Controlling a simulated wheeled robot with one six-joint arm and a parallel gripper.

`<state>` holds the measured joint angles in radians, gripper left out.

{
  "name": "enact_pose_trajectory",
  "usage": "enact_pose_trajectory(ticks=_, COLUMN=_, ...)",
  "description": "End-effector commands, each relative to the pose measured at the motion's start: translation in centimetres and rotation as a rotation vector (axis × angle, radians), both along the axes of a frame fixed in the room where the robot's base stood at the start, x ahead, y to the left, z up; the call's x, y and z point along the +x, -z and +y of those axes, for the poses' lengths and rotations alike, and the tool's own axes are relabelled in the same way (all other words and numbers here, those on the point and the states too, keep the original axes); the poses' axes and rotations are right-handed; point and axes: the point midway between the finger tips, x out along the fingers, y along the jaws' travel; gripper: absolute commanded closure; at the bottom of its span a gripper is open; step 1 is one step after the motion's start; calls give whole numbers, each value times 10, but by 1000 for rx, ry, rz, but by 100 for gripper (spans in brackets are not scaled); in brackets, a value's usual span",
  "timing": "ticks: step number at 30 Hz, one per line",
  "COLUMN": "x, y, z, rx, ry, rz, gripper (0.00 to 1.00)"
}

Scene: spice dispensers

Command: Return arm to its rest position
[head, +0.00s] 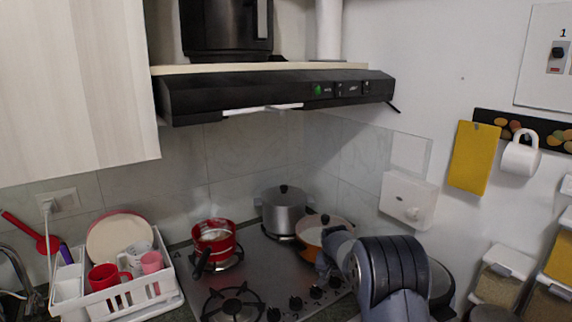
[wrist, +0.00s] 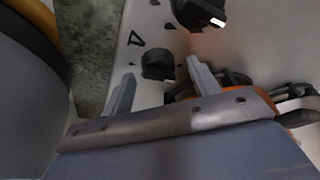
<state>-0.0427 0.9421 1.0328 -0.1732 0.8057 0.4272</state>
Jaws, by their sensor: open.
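My arm (head: 392,272) rises from the bottom right in the head view and reaches over the right side of the stove. My gripper (head: 326,266) is at its far end, by the front of the orange pan (head: 312,234), and is partly hidden by the arm. In the wrist view my gripper (wrist: 160,72) shows two grey fingers spread apart with nothing held between them. A black stove knob (wrist: 158,64) lies beyond the gap. I cannot tell whether the fingers touch anything.
A red pot (head: 213,238) and a steel pot (head: 284,212) stand on the stove (head: 262,268). The range hood (head: 270,92) hangs above. A white dish rack (head: 130,302) is at left. Spice dispensers (head: 502,272) are on the right wall, beside my arm.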

Motion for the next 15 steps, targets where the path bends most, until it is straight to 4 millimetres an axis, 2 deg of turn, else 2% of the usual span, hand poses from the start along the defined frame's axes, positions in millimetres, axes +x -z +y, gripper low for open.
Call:
enact_pose_trajectory(ticks=1, x=-2, y=-11, z=1, rx=1, ry=-2, rz=-11, gripper=42)
enact_pose_trajectory(ticks=9, x=-20, y=-56, z=6, rx=1, ry=-2, rz=-10, gripper=42)
enact_pose_trajectory(ticks=15, x=-31, y=-83, z=9, rx=0, ry=-3, rz=-7, gripper=42)
